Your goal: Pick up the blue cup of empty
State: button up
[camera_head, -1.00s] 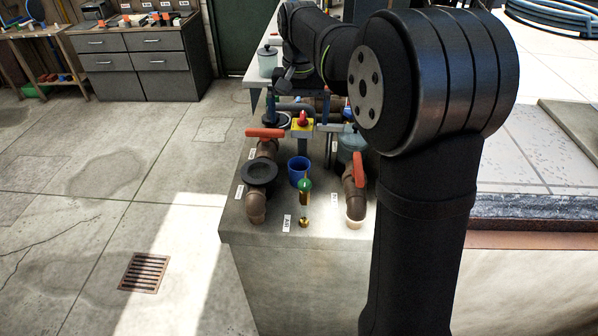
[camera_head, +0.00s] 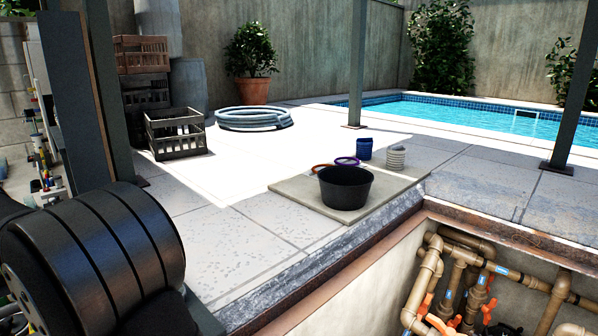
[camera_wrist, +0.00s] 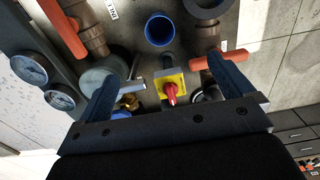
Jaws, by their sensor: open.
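The blue cup (camera_wrist: 160,30) shows near the top middle of the wrist view, seen from above with its open mouth facing the camera. I see nothing inside it. My gripper (camera_wrist: 163,66) is open, its two dark blue fingers spread wide. The cup lies beyond the fingertips in the picture, apart from them, and roughly in line with the gap between them. The head view does not show this cup or my gripper now.
Near the cup are a yellow block with a red knob (camera_wrist: 171,90), an orange-handled valve (camera_wrist: 222,60), another orange handle (camera_wrist: 62,25) and pressure gauges (camera_wrist: 30,69). In the head view, a black bucket (camera_head: 345,188) stands on a slab beside the open pipe pit (camera_head: 480,285).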

jog(key=shift+c, duration=1.3)
notch_tip(320, 180, down, 19)
jog(key=n+h, duration=0.1)
jog(key=n, duration=0.5)
jog(key=shift+d+n, duration=0.15)
jog(key=shift+n, duration=0.25)
jog(key=shift+c, duration=0.2)
jog(key=c, duration=1)
